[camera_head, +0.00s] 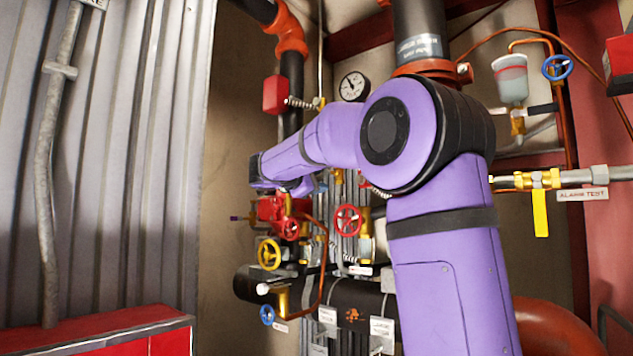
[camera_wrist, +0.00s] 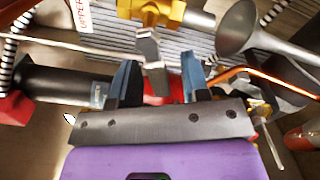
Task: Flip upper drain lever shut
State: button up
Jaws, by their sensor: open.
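In the wrist view my gripper (camera_wrist: 160,72) is open, with its two dark blue-grey fingers apart. A short grey bent lever (camera_wrist: 151,47) hangs from a brass valve body (camera_wrist: 150,9) at the top of the picture. The lever's lower end lies between my fingers in the picture; I cannot tell whether either finger touches it. A white tag (camera_wrist: 85,13) beside the valve reads "UPPER", its other words cut off. In the head view my purple arm hides this lever, and my fingers cannot be made out there.
A grey funnel (camera_wrist: 240,28) and a copper pipe (camera_wrist: 268,80) lie right of my gripper. A black pipe (camera_wrist: 60,84) is at left. The head view shows a yellow handwheel (camera_head: 269,254), a red handwheel (camera_head: 347,220) and a pressure gauge (camera_head: 354,86) close around my arm.

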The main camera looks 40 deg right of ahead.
grip_shut()
jog(key=shift+w+r+m, duration=0.1)
jog(key=shift+r+m, duration=0.2)
jog(key=shift+m, duration=0.55)
jog(key=shift+w+r+m, duration=0.1)
jog(key=shift+r+m, duration=0.2)
jog(key=shift+m, duration=0.6)
jog(key=shift+r+m, duration=0.3)
jog(key=shift+m, duration=0.55)
grip_release()
jog(key=shift+a, duration=0.1)
jog(key=s+a, duration=0.1)
jog(key=a, duration=0.9)
jog(key=shift+s+a, duration=0.2)
jog(key=shift+a, duration=0.1)
